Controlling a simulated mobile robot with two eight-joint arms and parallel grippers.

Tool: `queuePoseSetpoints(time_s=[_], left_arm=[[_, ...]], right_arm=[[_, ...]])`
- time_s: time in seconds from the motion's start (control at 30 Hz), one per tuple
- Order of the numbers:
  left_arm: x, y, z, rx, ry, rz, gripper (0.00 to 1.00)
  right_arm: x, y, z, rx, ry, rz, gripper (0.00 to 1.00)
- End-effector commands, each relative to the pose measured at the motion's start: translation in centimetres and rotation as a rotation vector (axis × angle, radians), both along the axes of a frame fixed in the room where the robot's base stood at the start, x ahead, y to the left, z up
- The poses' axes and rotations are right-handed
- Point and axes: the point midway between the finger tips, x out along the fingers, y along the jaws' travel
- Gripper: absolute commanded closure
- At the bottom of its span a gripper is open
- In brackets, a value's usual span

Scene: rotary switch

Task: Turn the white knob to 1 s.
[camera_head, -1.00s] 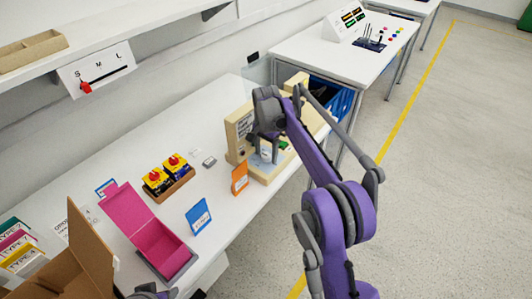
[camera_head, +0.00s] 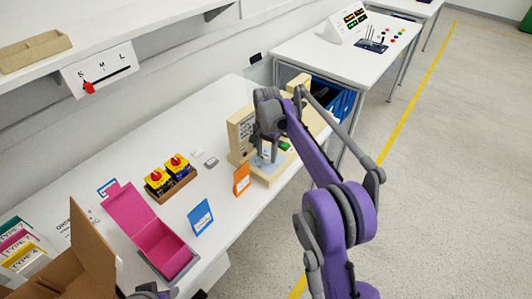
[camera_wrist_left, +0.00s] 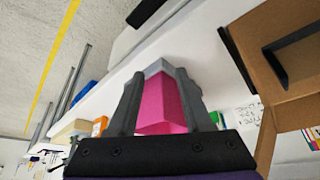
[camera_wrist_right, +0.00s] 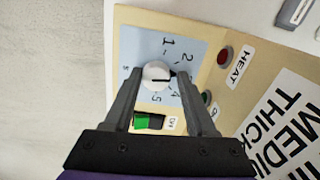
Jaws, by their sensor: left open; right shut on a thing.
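The white knob (camera_wrist_right: 157,75) sits on a light blue dial plate on a beige machine (camera_head: 240,127). In the right wrist view its dark mark points right, between the printed 2 and 4; the 3 is not visible, with a finger over that side. The 1 (camera_wrist_right: 168,45) is above the knob. My right gripper (camera_wrist_right: 158,79) is shut on the knob, one finger on each side.
Beside the knob are a green switch (camera_wrist_right: 145,121) and a red HEAT lamp (camera_wrist_right: 224,56). On the table stand an orange card (camera_head: 242,180), a blue card (camera_head: 200,217), an open pink box (camera_head: 165,246) and a cardboard box (camera_head: 92,255). A shelf (camera_head: 90,55) overhangs the back.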

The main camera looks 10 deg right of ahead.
Motion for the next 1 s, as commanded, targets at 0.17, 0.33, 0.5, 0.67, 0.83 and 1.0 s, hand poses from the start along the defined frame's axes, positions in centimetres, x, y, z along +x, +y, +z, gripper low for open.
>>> queuePoseSetpoints(time_s=[0.17,0.33,0.5,0.67,0.83,1.0], left_arm=[[0.1,0.0,0.5,0.0,-0.002,0.0,0.5],[0.2,0.0,0.9,0.0,-0.003,0.0,0.5],[0.2,0.0,1.2,0.0,-0.005,0.0,0.5],[0.3,0.0,1.5,0.0,-0.006,0.0,0.5],[0.4,0.0,1.7,0.0,-0.007,0.0,0.5],[0.4,0.0,2.0,0.0,-0.008,0.0,0.5]], right_arm=[[-0.2,-0.7,0.0,-0.01,0.01,0.123,0.99],[-0.2,-0.7,0.0,-0.01,0.01,0.28,0.99],[-0.2,-0.7,0.0,-0.01,0.01,0.442,0.99],[-0.2,-0.7,0.0,-0.009,0.01,0.594,0.99],[-0.1,-0.7,0.0,-0.01,0.009,0.756,0.99],[-0.1,-0.7,0.1,-0.01,0.008,0.913,0.99]])
